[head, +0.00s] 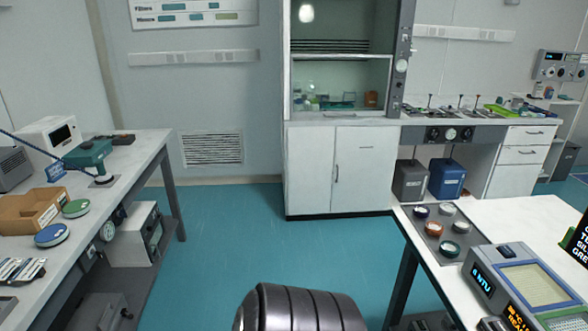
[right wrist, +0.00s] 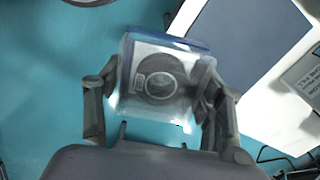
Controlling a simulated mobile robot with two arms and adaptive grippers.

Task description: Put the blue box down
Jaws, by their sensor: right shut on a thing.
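The blue box (right wrist: 165,45) shows in the right wrist view as a small box with a blue edge along its top and a pale face bearing a dark round ring. My right gripper (right wrist: 158,88) is shut on it, one finger on each side, and the box is slightly tilted in the picture. It hangs over the teal floor, beside a white table. Its far side is hidden. Neither my right gripper nor the held box is in the head view. My left gripper is in neither view.
A white table (right wrist: 186,17) with a dark blue-grey mat (right wrist: 245,40) lies close right of the held box. In the head view, the right table (head: 520,212) carries dishes and instruments. A cluttered bench (head: 135,160) stands left.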

